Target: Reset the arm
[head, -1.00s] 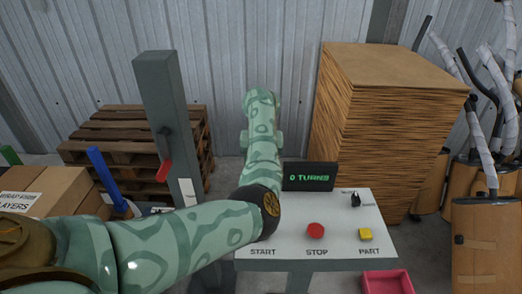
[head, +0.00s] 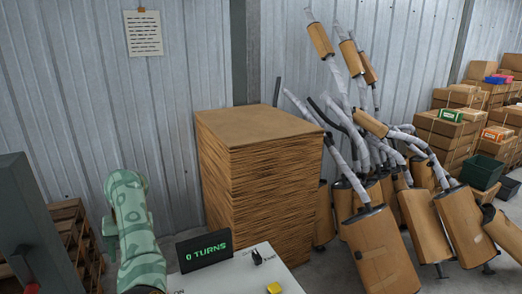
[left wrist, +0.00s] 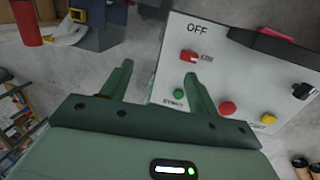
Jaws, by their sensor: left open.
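My green patterned left arm (head: 137,235) stands at the lower left of the head view; its gripper is out of that picture. In the left wrist view my left gripper (left wrist: 158,70) is open, its two fingers apart with nothing between them. The grey control panel (left wrist: 212,85) lies beyond the right finger. It has a red switch (left wrist: 188,56) by the word OFF, a green START button (left wrist: 180,88), a red button (left wrist: 227,108), a yellow button (left wrist: 267,118) and a black knob (left wrist: 303,90). In the head view the display (head: 205,250) reads 0 TURNS. My right gripper is not seen.
A tall stack of cardboard sheets (head: 260,165) stands behind the panel. Several wrapped mufflers (head: 380,250) lean to its right. Boxes (head: 455,130) are piled at the far right. A grey post (head: 35,225) stands at the left edge, near my arm.

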